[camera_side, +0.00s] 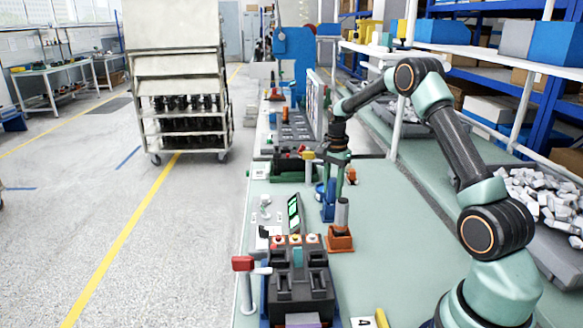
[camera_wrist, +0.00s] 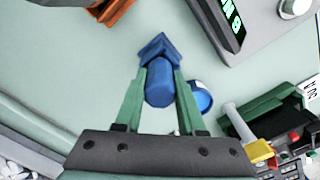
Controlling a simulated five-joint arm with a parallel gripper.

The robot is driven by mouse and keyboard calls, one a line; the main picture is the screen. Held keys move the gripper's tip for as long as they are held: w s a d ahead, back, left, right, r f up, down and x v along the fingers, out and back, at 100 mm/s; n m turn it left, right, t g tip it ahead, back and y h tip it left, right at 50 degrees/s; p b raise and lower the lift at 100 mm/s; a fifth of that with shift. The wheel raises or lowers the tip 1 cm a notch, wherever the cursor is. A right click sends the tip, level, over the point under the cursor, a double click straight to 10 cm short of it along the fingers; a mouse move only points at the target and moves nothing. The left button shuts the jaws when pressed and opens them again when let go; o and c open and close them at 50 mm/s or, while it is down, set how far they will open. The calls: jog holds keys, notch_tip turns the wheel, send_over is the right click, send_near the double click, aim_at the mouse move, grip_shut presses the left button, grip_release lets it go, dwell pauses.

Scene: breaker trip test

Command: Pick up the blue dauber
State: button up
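The blue dauber (camera_wrist: 159,84) is a blue cylinder that shows between my gripper's two green fingers in the wrist view. A blue angular base (camera_wrist: 157,45) lies just beyond it; I cannot tell whether the dauber is seated in it or clear of it. In the side view the blue base (camera_side: 328,213) stands on the green bench below my gripper (camera_side: 336,182), which points down. The fingers of my gripper (camera_wrist: 160,78) flank the dauber closely on both sides. Whether they press on it cannot be made out.
An orange base holding a grey cylinder (camera_side: 340,238) stands nearer the side camera. A blue-rimmed round piece (camera_wrist: 201,97) is right of the fingers. A breaker block (camera_side: 298,280), a screened device (camera_side: 294,211) and a red-topped post (camera_side: 243,264) stand nearby.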

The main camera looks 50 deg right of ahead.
grip_shut()
jog(key=shift+r, duration=0.15)
notch_tip(320, 180, up, 20)
dwell(0.4)
